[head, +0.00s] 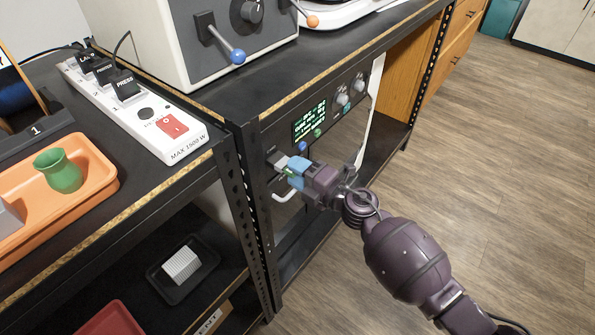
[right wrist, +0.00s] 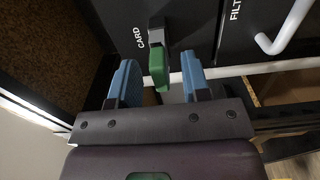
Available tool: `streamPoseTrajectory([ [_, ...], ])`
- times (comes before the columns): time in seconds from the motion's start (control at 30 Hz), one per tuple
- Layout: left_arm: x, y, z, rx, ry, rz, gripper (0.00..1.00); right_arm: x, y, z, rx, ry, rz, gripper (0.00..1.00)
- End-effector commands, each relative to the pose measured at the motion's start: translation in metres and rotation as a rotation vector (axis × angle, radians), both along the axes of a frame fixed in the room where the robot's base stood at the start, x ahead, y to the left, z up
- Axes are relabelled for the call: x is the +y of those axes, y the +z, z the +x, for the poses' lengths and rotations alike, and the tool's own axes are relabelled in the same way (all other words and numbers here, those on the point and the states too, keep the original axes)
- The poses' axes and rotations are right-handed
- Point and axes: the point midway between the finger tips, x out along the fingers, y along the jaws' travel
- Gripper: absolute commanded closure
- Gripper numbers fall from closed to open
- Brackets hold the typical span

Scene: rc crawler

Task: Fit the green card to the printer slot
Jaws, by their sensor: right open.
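The green card (right wrist: 158,70) sticks out of the grey slot (right wrist: 157,36) beside the word CARD in the right wrist view. Its far end is hidden in the slot, so how deep it sits cannot be told. In the head view the slot (head: 277,160) is on the front panel of the printer (head: 345,125). My right gripper (head: 293,173) is at the slot, its blue fingers apart. In the right wrist view the gripper (right wrist: 157,82) has one finger on each side of the card, with gaps between. My left gripper is not in view.
A white handle (right wrist: 285,28) by the FILTER label is right of the slot. A black rack post (head: 250,215) stands left of it. A power strip (head: 140,105) and an orange tray (head: 95,180) with a green pot (head: 58,172) lie on the left shelf. The floor at right is clear.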

Motion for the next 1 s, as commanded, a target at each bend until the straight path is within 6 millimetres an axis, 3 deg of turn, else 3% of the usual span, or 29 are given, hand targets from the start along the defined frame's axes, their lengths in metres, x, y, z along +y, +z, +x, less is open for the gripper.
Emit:
streamPoseTrajectory([
  [0.6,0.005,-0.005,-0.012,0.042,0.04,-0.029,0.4,-0.078,0.002,-0.055,-0.002,-0.001,-0.001,0.57],
  [1.0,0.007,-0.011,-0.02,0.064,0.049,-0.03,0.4,-0.088,0.0,-0.063,0.0,0.0,0.0,0.57],
])
